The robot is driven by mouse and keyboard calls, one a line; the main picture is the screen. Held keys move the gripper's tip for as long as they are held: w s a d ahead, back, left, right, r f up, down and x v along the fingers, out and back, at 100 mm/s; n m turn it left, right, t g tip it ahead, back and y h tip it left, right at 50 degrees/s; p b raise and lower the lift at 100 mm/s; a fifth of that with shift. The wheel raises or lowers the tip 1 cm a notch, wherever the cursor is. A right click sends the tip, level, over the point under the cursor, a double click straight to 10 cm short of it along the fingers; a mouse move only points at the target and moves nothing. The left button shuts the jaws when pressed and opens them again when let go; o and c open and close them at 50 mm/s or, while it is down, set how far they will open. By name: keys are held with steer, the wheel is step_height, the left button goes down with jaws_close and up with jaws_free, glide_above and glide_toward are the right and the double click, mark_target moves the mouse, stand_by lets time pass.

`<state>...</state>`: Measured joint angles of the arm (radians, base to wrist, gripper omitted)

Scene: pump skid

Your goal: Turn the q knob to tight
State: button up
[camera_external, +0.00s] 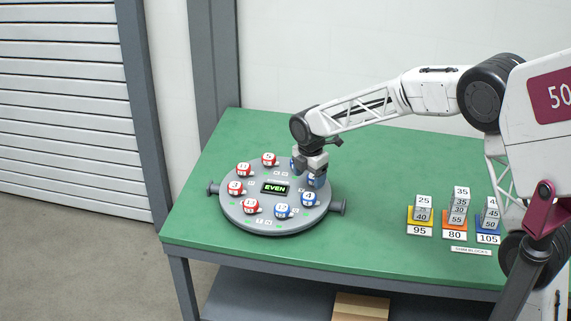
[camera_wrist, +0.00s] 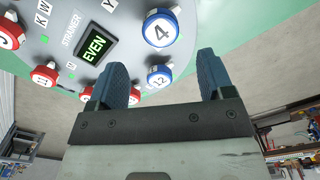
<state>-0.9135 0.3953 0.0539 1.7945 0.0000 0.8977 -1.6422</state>
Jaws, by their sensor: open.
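A round grey plate (camera_external: 232,215) carries several red and blue numbered knobs around a lit display reading EVEN (camera_external: 275,188). Small letter tags sit by the knobs; I cannot read a Q tag in either view, so I cannot tell which knob is q. My gripper (camera_external: 316,183) is open above the plate's right side, near the blue knob 4 (camera_external: 309,198), and partly hides a blue knob behind it. In the wrist view the blue fingers (camera_wrist: 160,75) are apart with nothing held; blue knob 4 (camera_wrist: 162,30) and blue knob 12 (camera_wrist: 159,76) show beyond them.
The plate lies on a green table (camera_external: 375,235), with short grey side stubs (camera_external: 338,207). At right stand stacks of numbered blocks (camera_external: 458,208) on coloured bases. Green tabletop is clear between plate and blocks.

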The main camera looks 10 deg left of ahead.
mark_target(309, 196)
steer(key=shift+f, duration=0.15)
steer(key=shift+f, duration=3.8)
steer(key=shift+c, duration=0.3)
steer(key=c, duration=0.9)
steer(key=shift+o, duration=0.2)
